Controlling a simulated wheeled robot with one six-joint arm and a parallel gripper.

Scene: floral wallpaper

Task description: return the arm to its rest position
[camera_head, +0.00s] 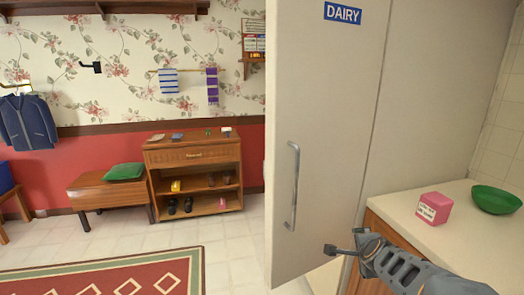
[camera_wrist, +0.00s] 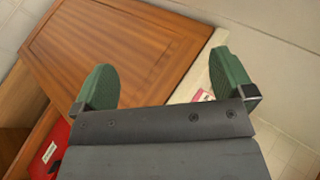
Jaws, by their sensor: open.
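My gripper (camera_head: 343,242) is in the lower right of the head view, at the end of my grey arm. It is in front of the counter's wooden side and close to the lower edge of the white DAIRY door. In the wrist view my gripper (camera_wrist: 165,82) shows two green finger pads set wide apart, with nothing between them. A wooden panel (camera_wrist: 115,45) lies beyond the fingers. My arm reaches in from the lower right, and its base is out of view.
The tall DAIRY door (camera_head: 325,130) stands close by. A pink box (camera_head: 434,208) and a green bowl (camera_head: 495,199) are on the counter (camera_head: 460,235). A wooden shelf unit (camera_head: 195,155) and bench (camera_head: 100,182) stand at the far wall. Open floor (camera_head: 235,255) lies left of the door.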

